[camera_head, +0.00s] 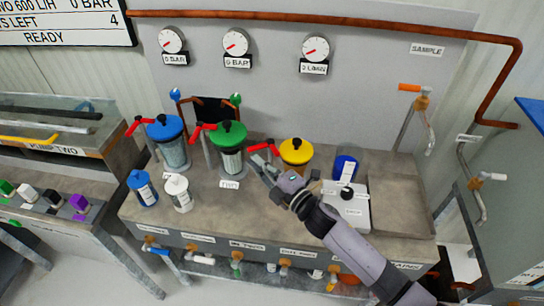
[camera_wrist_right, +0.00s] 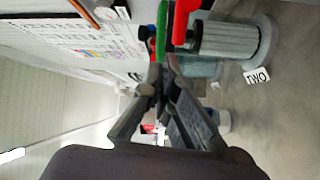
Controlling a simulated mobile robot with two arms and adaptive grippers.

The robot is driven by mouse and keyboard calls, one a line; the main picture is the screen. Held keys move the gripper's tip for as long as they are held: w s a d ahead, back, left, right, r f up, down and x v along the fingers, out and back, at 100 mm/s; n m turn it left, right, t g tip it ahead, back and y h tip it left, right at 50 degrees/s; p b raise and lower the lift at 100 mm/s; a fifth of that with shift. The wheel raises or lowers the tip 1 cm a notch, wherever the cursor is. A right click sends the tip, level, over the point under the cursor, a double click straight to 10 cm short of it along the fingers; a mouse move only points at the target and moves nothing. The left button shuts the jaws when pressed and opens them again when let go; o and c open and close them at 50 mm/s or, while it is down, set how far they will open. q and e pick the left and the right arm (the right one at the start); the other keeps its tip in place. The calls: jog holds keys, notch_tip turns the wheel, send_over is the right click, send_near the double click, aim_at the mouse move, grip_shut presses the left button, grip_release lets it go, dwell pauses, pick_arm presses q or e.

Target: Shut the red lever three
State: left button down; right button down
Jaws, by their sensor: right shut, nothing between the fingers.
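Red levers stand beside the canisters on the bench. One red lever (camera_head: 137,125) is by the blue-topped canister (camera_head: 168,141), and another (camera_head: 200,130) is by the green-topped canister (camera_head: 229,147) behind a label TWO. A third red lever (camera_head: 262,147) is left of the yellow-topped canister (camera_head: 296,156). My right gripper (camera_head: 258,164) is shut and empty, just in front of this third lever; I cannot tell if they touch. In the right wrist view the fingers (camera_wrist_right: 162,62) point up toward a red part (camera_wrist_right: 184,22) and a green part (camera_wrist_right: 161,30). My left gripper is not in view.
Blue and white bottles (camera_head: 178,192) stand at the bench's front left. Gauges (camera_head: 236,43) and a copper pipe (camera_head: 380,23) are on the back panel. Several taps line the bench front.

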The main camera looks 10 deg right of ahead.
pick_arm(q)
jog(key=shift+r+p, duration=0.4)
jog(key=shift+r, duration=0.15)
pick_arm(e)
jog(key=d, duration=0.1)
jog(key=w+d, duration=0.1)
jog(key=d, duration=0.1)
jog(key=shift+w+d+f, duration=0.15)
jog(key=shift+d+f, duration=0.2)
jog(key=shift+f, duration=0.05)
